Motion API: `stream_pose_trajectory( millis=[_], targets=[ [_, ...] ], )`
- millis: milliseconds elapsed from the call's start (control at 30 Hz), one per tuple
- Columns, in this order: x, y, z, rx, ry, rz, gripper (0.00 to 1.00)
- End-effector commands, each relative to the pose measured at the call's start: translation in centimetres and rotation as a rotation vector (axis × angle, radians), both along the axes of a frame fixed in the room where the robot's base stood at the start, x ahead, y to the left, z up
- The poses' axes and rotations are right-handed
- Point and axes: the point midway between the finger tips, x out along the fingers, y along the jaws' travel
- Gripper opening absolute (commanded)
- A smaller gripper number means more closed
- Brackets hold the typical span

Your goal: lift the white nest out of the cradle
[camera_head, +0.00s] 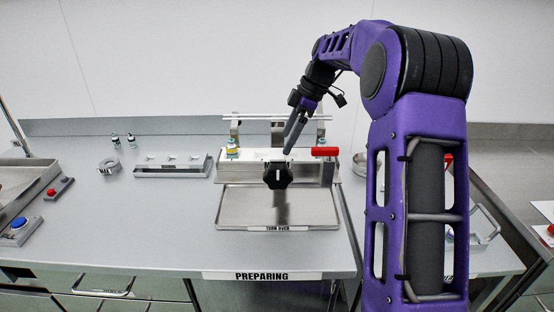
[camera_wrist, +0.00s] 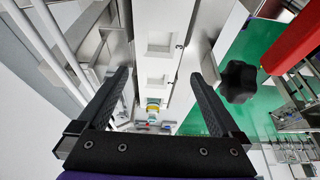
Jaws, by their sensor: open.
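The white nest (camera_head: 258,154) is a long bar lying in the metal cradle (camera_head: 326,172) on the counter. In the wrist view the nest (camera_wrist: 174,98) shows square pockets that look empty, and a small vial with a yellow and teal top (camera_wrist: 153,103) near its far end. The vial also shows at the left end in the head view (camera_head: 232,148). My gripper (camera_head: 287,152) is open over the nest. In the wrist view its fingers (camera_wrist: 160,78) stand on either side of the bar, with nothing held. Whether they touch it I cannot tell.
A black knob (camera_head: 278,175) sits at the cradle's front and a red handle (camera_head: 325,152) at its right. A metal tray (camera_head: 235,210) lies below. White rails (camera_head: 280,116) run behind. A grey rack (camera_head: 172,170) and two vials (camera_head: 123,141) stand left.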

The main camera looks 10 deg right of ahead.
Motion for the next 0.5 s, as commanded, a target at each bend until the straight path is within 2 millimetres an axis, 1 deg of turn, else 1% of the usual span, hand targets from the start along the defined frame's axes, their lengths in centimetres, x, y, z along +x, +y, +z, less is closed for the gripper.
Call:
stream_pose_trajectory(
  millis=[133,333,400,500],
  targets=[
    [0.3,0.8,-1.3,0.0,0.002,0.002,1.0],
    [0.8,2.1,-3.9,0.0,0.001,0.002,1.0],
    [0.8,2.3,-4.4,0.001,0.001,0.0,1.0],
    [0.9,2.4,-4.7,0.001,-0.001,0.0,1.0]
  ],
)
